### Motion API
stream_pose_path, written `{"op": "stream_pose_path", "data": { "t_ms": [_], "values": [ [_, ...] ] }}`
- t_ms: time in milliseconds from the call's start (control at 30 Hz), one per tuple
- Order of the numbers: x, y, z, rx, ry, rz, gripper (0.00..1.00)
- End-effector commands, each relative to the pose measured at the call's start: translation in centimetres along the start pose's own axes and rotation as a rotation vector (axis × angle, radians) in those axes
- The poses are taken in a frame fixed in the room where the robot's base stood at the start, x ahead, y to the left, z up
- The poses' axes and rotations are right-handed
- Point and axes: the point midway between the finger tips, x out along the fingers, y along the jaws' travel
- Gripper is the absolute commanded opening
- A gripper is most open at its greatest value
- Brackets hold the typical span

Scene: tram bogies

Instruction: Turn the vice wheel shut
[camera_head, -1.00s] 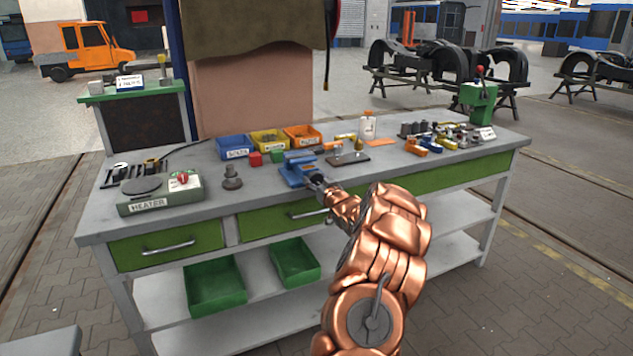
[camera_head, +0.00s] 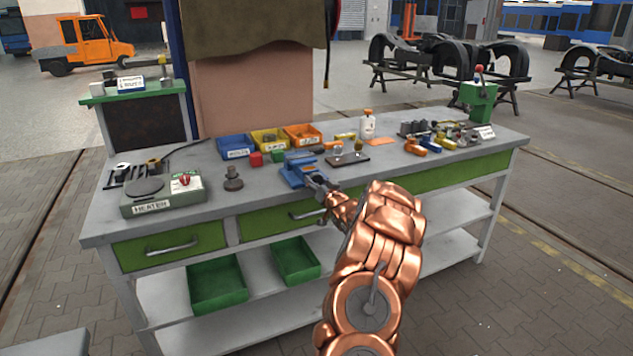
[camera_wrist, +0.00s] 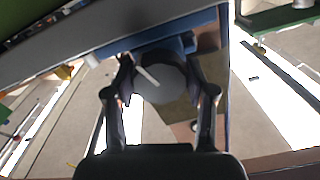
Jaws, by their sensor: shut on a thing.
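The blue vice (camera_head: 298,171) stands at the front edge of the workbench, near the middle. It also shows in the wrist view (camera_wrist: 187,43), behind a round dark grey wheel (camera_wrist: 168,84) with a pale bar across its upper left. My gripper (camera_head: 324,190) is at the front of the vice. In the wrist view, my gripper (camera_wrist: 160,80) has one finger on each side of the wheel and is shut on it. The wheel is too small and covered to make out in the head view. The exact finger contact is dark and hard to see.
A heater (camera_head: 162,192) stands left on the bench (camera_head: 225,205). Blue (camera_head: 235,147), yellow (camera_head: 270,141) and orange (camera_head: 303,135) bins stand behind the vice. A dark plate (camera_head: 347,159) lies to its right. A green drawer with a handle (camera_head: 305,216) is below.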

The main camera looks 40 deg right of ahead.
Motion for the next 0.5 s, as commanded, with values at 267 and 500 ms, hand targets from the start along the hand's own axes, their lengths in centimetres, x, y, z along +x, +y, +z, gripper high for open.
{"op": "stream_pose_path", "data": {
  "t_ms": [267,500],
  "values": [
    [0.0,0.02,-0.12,-0.001,0.003,0.0,0.77],
    [0.01,-0.02,-0.06,-0.002,0.001,0.0,0.8]
  ]
}}
